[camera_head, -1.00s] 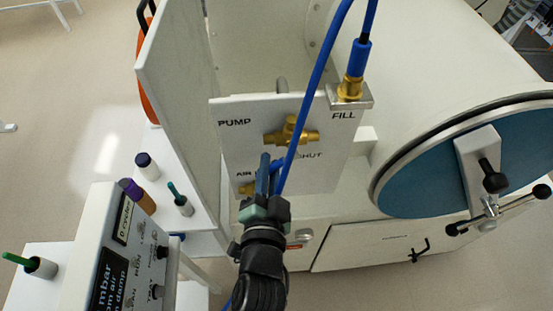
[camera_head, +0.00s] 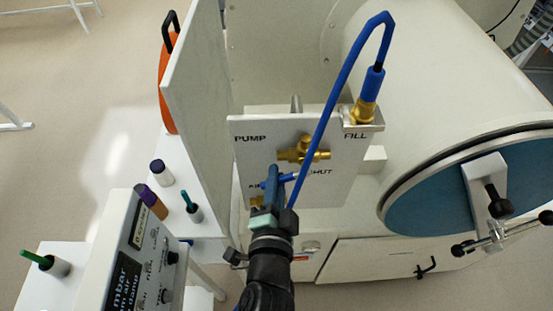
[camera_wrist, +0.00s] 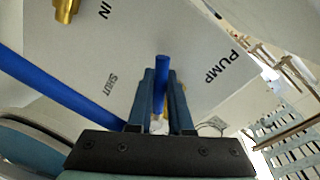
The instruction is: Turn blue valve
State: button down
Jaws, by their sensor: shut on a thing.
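The blue valve has a brass body (camera_head: 303,152) on a white panel (camera_head: 245,170) lettered PUMP, FILL and SHUT. Its blue handle (camera_wrist: 162,65) stands between my fingertips in the wrist view. A short blue piece beside the fingertips (camera_head: 291,177) in the head view looks like part of this handle. My gripper (camera_head: 272,183) is below and slightly left of the brass body, shut on the blue handle. The wrist view shows my gripper's (camera_wrist: 161,85) two dark blue fingers on either side of the handle. My fingers partly hide the lower lettering and a lower brass fitting (camera_head: 256,202).
A blue hose (camera_head: 335,95) arches from the brass FILL fitting (camera_head: 366,108) down past the panel, close to my gripper's right. A white upright board (camera_head: 200,100) stands left. A round blue door (camera_head: 440,190) with a clamp is right. A gauge box (camera_head: 130,245) is lower left.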

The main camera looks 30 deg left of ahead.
jog(key=c, duration=0.8)
grip_release()
jog(key=shift+c, duration=0.2)
jog(key=shift+s, duration=0.15)
jog(key=b+v, duration=0.3)
jog(key=v, duration=0.9)
jog(key=shift+s+d+r+b, duration=0.15)
jog(key=shift+s+d+b, duration=0.15)
jog(key=shift+b, duration=0.1)
jog(key=shift+a, duration=0.1)
